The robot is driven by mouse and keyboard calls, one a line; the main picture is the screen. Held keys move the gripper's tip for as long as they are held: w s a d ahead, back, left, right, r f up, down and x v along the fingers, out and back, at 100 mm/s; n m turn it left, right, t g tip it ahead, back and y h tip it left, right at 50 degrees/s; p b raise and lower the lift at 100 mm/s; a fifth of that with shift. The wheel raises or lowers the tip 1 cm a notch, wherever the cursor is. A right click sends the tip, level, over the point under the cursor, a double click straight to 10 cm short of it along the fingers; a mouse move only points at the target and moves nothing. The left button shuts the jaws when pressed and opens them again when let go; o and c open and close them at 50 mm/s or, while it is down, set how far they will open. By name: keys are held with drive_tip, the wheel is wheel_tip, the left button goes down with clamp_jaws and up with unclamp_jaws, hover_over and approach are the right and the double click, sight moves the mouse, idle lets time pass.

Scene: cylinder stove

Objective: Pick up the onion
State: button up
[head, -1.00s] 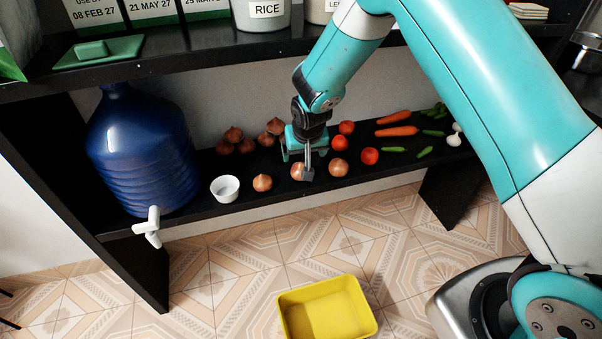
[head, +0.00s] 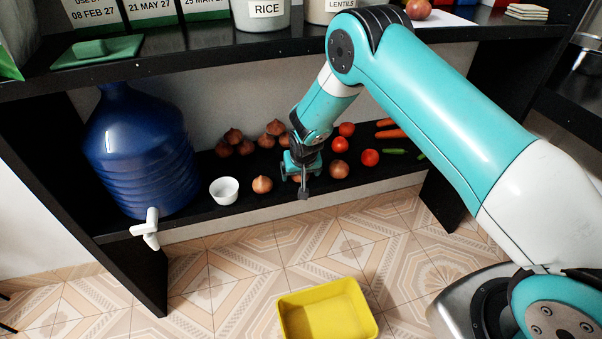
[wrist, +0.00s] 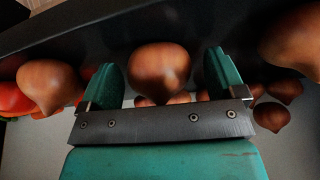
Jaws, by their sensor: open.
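An onion (wrist: 160,72), brown and round, sits between the two green fingers of my gripper (wrist: 164,78) in the wrist view. The fingers are open, with a visible gap on each side of the onion. In the head view my gripper (head: 302,178) is low over the front of the lower black shelf and hides most of this onion. Another onion (head: 262,184) lies to its left and one more (head: 338,168) to its right; onions also show at the left (wrist: 47,86) and right (wrist: 294,42) of the wrist view.
Several darker onions (head: 233,136) lie behind on the lower shelf (head: 190,212). Tomatoes (head: 370,157) and carrots (head: 390,134) lie to the right. A white bowl (head: 224,191) and a blue jug (head: 140,150) stand left. The upper shelf (head: 190,55) overhangs. A yellow bin (head: 325,310) is on the floor.

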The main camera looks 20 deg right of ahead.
drive_tip(key=shift+c, duration=0.5)
drive_tip(key=c, duration=0.9)
drive_tip(key=shift+c, duration=0.2)
drive_tip(key=shift+r, duration=0.15)
wheel_tip(320, 180, up, 9)
drive_tip(key=shift+r+p, duration=0.15)
drive_tip(key=shift+p, duration=0.25)
drive_tip(key=shift+r, duration=0.25)
drive_tip(key=shift+d, duration=0.1)
